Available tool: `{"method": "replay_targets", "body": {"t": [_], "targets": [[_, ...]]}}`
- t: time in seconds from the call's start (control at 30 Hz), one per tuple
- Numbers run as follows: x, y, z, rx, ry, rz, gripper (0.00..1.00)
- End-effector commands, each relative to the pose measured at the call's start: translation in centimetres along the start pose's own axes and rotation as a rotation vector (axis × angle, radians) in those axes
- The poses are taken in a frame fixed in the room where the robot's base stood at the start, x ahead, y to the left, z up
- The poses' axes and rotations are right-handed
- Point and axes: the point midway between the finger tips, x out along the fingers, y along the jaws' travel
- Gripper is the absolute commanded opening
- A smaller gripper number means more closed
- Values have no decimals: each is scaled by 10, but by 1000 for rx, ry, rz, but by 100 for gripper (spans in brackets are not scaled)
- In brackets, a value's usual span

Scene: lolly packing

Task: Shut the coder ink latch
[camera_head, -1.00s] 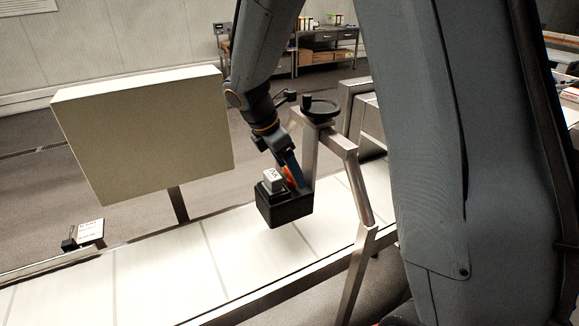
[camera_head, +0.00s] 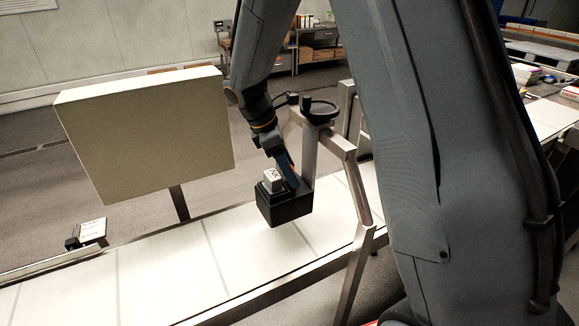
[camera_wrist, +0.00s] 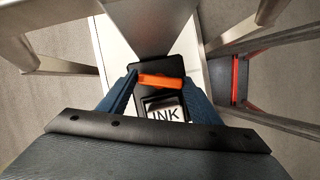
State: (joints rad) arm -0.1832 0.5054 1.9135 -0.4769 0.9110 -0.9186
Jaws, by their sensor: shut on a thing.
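The coder is a black box (camera_head: 284,209) held over the white conveyor on a metal frame. A pale ink cartridge (camera_head: 272,176) sits in its top; the wrist view shows its "INK" label (camera_wrist: 166,114). The orange latch (camera_wrist: 164,81) lies across the coder just beyond the label in the wrist view. My gripper (camera_head: 286,175) is down at the coder, and its blue fingers (camera_wrist: 152,88) are shut on the latch.
The metal frame (camera_head: 308,152) with a black handwheel (camera_head: 319,111) stands close beside my gripper. A large pale panel (camera_head: 150,135) stands to the left. The white conveyor (camera_head: 180,262) runs below and is clear in front.

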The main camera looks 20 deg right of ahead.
Motion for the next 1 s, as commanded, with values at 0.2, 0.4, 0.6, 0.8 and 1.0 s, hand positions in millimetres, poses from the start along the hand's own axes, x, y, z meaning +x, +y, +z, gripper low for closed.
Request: {"method": "replay_targets", "body": {"t": [0.2, 0.4, 0.6, 0.8, 1.0], "targets": [[-1, 1, 0, 63, 0, -24, 35], [0, 1, 0, 61, 0, -23, 61], [0, 1, 0, 60, 0, -23, 77], [-1, 1, 0, 59, 0, -23, 77], [-22, 3, -1, 59, 0, -19, 77]]}}
